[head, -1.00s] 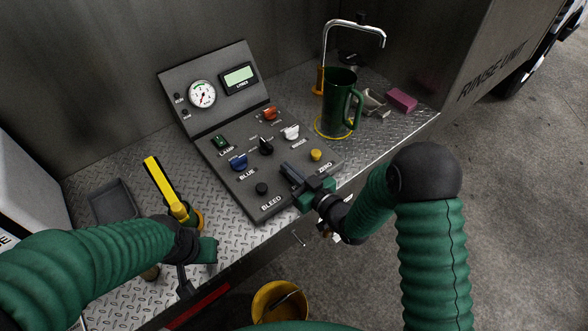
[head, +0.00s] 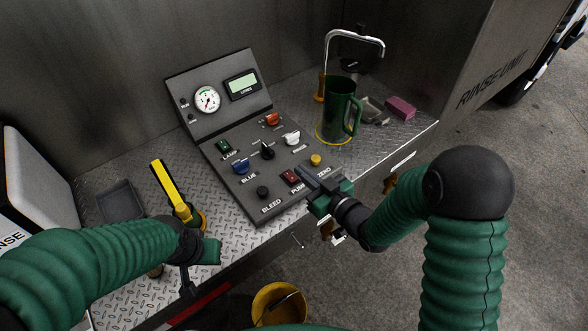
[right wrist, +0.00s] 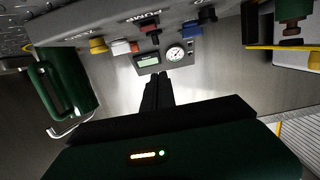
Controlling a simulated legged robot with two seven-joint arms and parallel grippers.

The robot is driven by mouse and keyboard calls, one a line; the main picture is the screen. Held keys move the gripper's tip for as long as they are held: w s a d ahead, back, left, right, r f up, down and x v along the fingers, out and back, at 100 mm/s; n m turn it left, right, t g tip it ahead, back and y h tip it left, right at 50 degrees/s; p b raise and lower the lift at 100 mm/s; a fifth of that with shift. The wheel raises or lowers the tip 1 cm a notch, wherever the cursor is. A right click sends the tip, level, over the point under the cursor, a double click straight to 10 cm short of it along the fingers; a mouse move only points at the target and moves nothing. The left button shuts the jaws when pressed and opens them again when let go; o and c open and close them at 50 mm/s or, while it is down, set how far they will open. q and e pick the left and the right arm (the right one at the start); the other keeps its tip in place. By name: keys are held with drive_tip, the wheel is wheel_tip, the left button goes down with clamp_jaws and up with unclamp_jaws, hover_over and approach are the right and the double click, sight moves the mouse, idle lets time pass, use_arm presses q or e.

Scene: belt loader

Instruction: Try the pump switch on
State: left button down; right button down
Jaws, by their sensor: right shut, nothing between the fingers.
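The pump switch (head: 291,178) is a small red rocker on the sloped control panel (head: 228,198), above the partly covered label PUMP. Which way it is tipped is too small to tell. My right gripper (head: 304,172) is shut and empty, its tips just right of the switch, close to it; contact cannot be told. In the right wrist view the shut fingers (right wrist: 157,90) point toward the panel's gauge and display. My left gripper (head: 197,262) hangs at the deck's front edge, apart from the panel; its fingers are not clear.
Nearby controls are the black bleed button (head: 263,192), blue knob (head: 240,167), black knob (head: 267,152), white knob (head: 292,138) and yellow button (head: 315,160). A green mug (head: 340,110) stands beneath the bent spout. A yellow-handled tool (head: 170,188) stands left. A yellow bucket (head: 272,304) is below.

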use_arm(q)
drive_tip(key=shift+w+f, duration=0.25)
drive_tip(key=shift+a, duration=0.1)
drive_tip(key=shift+s+a, duration=0.1)
use_arm(e)
drive_tip(key=shift+s+d+r, duration=0.3)
drive_tip(key=shift+s+d, duration=0.1)
drive_tip(key=shift+s, duration=0.2)
drive_tip(key=shift+s+d+r, duration=0.3)
drive_tip(key=shift+s+d, duration=0.05)
drive_tip(key=shift+s, duration=0.25)
drive_tip(key=shift+w+d, duration=0.1)
drive_tip(key=shift+d, duration=0.05)
